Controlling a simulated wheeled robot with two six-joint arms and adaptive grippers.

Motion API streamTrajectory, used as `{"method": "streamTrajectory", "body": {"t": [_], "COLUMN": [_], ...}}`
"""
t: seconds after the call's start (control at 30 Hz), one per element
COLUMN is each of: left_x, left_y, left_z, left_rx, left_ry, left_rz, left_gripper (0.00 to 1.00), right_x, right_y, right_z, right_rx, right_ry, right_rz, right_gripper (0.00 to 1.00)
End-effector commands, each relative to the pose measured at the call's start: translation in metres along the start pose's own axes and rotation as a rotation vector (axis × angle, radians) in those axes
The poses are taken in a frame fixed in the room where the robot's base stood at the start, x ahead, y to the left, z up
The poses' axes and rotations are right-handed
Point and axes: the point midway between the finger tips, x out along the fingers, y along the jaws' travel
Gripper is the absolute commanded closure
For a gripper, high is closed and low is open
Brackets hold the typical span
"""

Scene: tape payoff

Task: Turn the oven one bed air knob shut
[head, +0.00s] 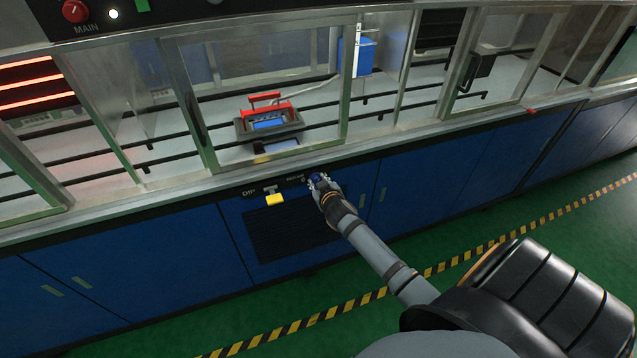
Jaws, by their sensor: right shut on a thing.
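My right gripper (320,184) is at the dark control strip on the front edge of the blue cabinet. It is shut on a small blue knob (317,177), which the fingers mostly hide. A small label (296,177) just left of the fingers is too small to read surely. I cannot tell which way the knob is turned. My left gripper is not in view.
A yellow handle (275,199) sits left of the gripper by the letters DIP, above a dark vent grille (290,235). Framed glass panels rise behind the ledge. A red-handled unit (268,118) stands behind them. A red MAIN knob (75,11) is at the upper left.

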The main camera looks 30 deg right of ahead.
Motion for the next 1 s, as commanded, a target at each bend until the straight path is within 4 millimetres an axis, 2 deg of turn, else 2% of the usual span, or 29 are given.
{"method": "streamTrajectory", "body": {"t": [0.47,1.0], "left_x": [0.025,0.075], "left_y": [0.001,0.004], "left_z": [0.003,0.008], "left_rx": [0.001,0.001], "left_ry": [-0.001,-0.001], "left_rz": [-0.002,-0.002], "left_gripper": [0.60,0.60], "right_x": [0.002,0.004], "right_y": [-0.005,-0.009], "right_z": [0.004,0.007], "right_rx": [-0.394,-0.871], "right_ry": [-0.023,-0.050], "right_rz": [0.160,0.352], "right_gripper": [1.00,1.00]}}
